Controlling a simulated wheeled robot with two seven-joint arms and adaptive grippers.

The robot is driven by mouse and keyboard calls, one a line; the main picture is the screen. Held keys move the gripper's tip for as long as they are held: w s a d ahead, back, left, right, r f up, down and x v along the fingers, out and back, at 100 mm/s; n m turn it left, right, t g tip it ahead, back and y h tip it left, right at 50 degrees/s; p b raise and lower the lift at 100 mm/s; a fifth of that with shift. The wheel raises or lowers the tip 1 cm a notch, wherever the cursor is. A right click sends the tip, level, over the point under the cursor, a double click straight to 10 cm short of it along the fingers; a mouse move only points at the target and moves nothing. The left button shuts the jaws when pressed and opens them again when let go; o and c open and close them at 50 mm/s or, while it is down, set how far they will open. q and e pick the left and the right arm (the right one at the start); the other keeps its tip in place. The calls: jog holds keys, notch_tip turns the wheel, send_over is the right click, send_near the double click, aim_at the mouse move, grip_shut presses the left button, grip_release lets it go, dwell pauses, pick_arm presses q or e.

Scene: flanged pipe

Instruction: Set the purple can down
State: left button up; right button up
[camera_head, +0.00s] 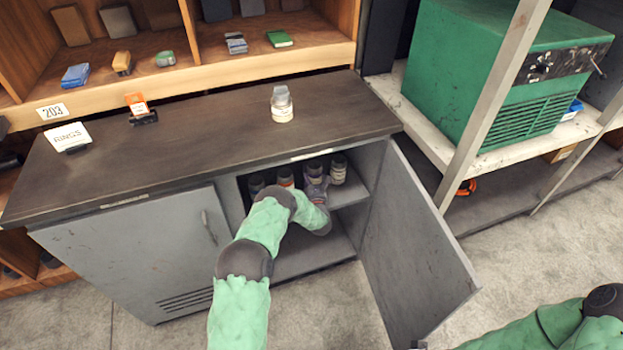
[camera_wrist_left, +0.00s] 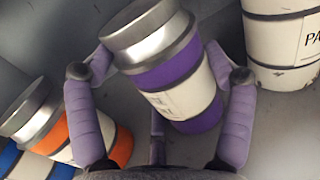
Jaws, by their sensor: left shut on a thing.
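The purple can (camera_wrist_left: 168,72) has a grey metal lid, purple bands and a white label. My left gripper (camera_wrist_left: 158,62) is shut on it, one finger on each side, and the can looks tilted in the left wrist view. In the head view the left gripper (camera_head: 316,183) reaches into the open cabinet, at the upper shelf (camera_head: 350,192), and the purple can (camera_head: 315,168) is partly hidden by it. I cannot tell whether the can's base touches the shelf. My right gripper is out of view.
An orange-banded can (camera_wrist_left: 118,145) and a blue-banded can (camera_wrist_left: 25,165) stand left of the held can; a black-banded can (camera_wrist_left: 283,40) is close on the right. The cabinet door (camera_head: 415,250) hangs open. Another can (camera_head: 282,105) stands on the countertop (camera_head: 205,135).

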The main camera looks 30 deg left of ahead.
pick_arm(q)
jog(key=shift+r, duration=0.25)
jog(key=shift+f, duration=0.4)
